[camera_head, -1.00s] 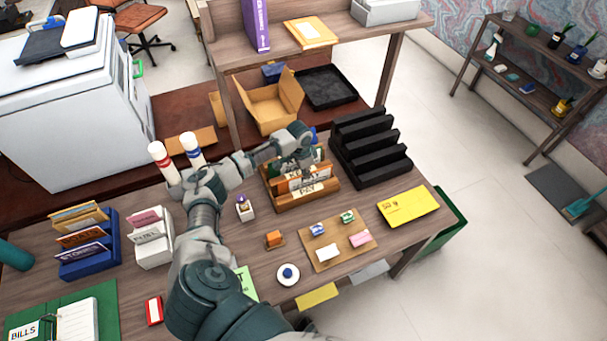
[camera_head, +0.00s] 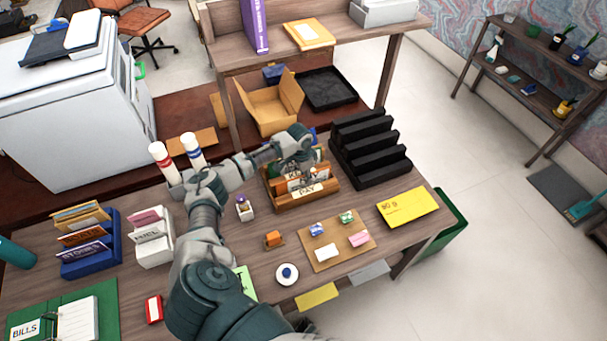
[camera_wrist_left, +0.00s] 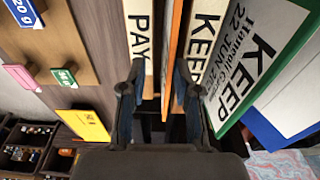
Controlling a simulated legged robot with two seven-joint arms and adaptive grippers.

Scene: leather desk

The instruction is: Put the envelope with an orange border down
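The wooden sorter (camera_head: 290,203) stands on the desk with its PAY label (camera_head: 309,190) facing front. My left gripper (camera_wrist_left: 157,85) is down at the sorter, its two fingers apart. In the left wrist view an orange-edged envelope (camera_wrist_left: 173,45) stands nearly edge-on in the gap between the fingers, between the PAY card (camera_wrist_left: 139,40) and the KEEP card (camera_wrist_left: 205,30). The fingers do not appear to press on it. In the head view my gripper and wrist hide most of this envelope. My right gripper is not in view.
A black stepped rack (camera_head: 368,150) stands right of the sorter. A yellow envelope (camera_head: 407,207) lies at the desk's right edge. A wooden board (camera_head: 335,258) with small coloured blocks lies in front. A white holder (camera_head: 152,238) and a blue holder (camera_head: 90,262) stand left.

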